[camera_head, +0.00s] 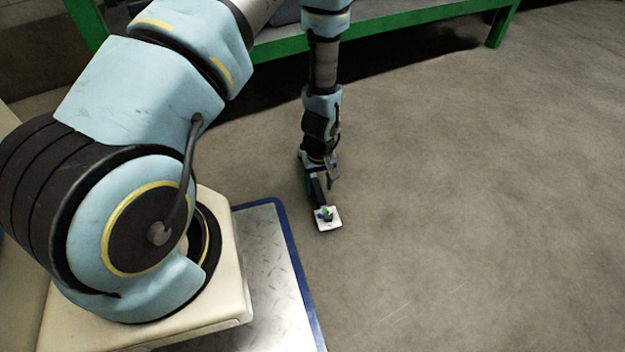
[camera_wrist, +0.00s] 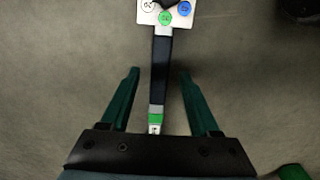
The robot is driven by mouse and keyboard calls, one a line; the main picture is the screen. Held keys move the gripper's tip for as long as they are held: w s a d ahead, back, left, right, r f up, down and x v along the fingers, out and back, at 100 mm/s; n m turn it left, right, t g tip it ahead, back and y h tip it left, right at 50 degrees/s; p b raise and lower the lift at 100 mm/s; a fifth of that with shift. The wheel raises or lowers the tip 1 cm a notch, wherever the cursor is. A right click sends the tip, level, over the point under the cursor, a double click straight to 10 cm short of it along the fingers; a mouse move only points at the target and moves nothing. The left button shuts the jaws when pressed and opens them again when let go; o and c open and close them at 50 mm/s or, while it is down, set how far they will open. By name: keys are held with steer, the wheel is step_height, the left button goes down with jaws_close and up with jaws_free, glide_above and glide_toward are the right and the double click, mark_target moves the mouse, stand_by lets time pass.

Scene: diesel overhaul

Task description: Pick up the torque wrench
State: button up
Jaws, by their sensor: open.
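The torque wrench (camera_wrist: 160,72) shows in the wrist view as a long dark handle with a green band near its lower end. A white plate with green and blue round marks (camera_wrist: 172,14) is at its upper end, cut by the picture edge. My gripper (camera_wrist: 160,75) is open, one green finger on each side of the handle, with a visible gap on both sides. In the head view, my gripper (camera_head: 318,183) points down over the floor, and the white plate (camera_head: 329,223) shows just below it. I cannot tell the height between fingers and handle.
A green-framed bench (camera_head: 400,22) stands at the back. The grey concrete floor (camera_head: 480,200) is clear to the right. In the wrist view, a dark round object (camera_wrist: 300,8) is at the top right and a green piece (camera_wrist: 293,172) at the bottom right.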

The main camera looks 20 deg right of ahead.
step_height(320, 180, down, 3)
steer(key=shift+r+b, duration=0.2)
steer(key=shift+b, duration=0.25)
steer(key=shift+c, duration=0.2)
jaws_close()
steer(key=shift+r, duration=0.1)
stand_by(0.7)
